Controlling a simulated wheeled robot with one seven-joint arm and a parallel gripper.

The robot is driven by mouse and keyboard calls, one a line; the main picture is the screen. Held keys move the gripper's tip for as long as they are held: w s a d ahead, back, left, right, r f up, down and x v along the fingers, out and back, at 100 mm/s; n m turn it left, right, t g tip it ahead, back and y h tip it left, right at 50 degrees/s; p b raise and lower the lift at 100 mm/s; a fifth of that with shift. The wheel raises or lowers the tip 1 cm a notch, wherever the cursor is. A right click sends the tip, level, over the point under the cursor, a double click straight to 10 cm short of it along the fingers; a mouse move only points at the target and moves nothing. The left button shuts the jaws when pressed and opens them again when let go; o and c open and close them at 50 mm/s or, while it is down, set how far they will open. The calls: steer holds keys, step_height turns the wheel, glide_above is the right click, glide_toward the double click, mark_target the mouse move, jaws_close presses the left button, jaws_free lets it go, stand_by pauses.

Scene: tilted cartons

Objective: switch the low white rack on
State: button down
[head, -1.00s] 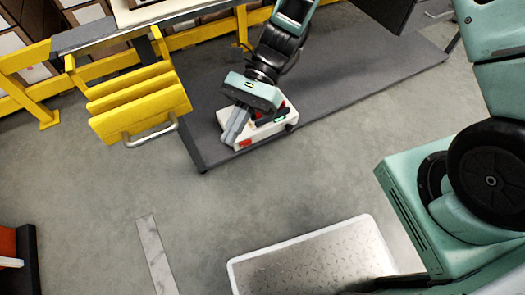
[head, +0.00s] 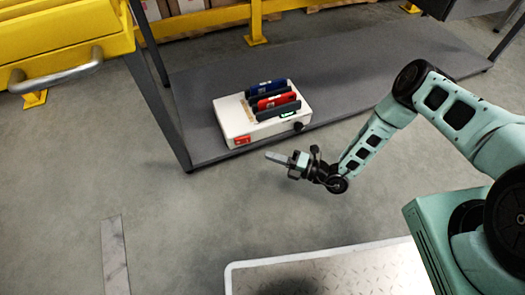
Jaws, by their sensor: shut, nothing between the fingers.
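The low white rack (head: 232,120) sits on the grey lower shelf near its front edge. It holds upright blue, red and dark slabs in slots. A red rocker switch (head: 242,140) is at the front left corner of its front face. A black knob (head: 298,126) is at the right end, and a small green patch (head: 288,114) shows on top near it. The switch's exact tilt is too small to tell. My gripper (head: 270,156) is shut and empty, in front of the rack and right of the switch, apart from both, its fingers pointing left.
The grey shelf (head: 370,75) has free room behind and right of the rack. A dark table leg (head: 160,110) stands left of the rack. A yellow drawer with a metal handle (head: 55,72) juts out at upper left. Concrete floor (head: 190,225) in front is clear.

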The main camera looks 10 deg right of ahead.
steer(key=d+f+m+t+h+b, duration=0.1)
steer(key=d+f+m+t+h, duration=0.1)
steer(key=f, duration=0.5)
steer(key=shift+d+m+t, duration=0.3)
steer(key=shift+d+m, duration=0.25)
steer(key=shift+m, duration=0.35)
steer(key=b, duration=0.6)
glide_toward(245, 141)
steer(key=a, duration=0.4)
steer(key=w+b, duration=0.1)
steer(key=w, duration=0.1)
steer(key=shift+w+a+b, duration=0.3)
steer(key=shift+w+b, duration=0.05)
steer(key=shift+w+r, duration=0.15)
steer(key=shift+w, duration=0.3)
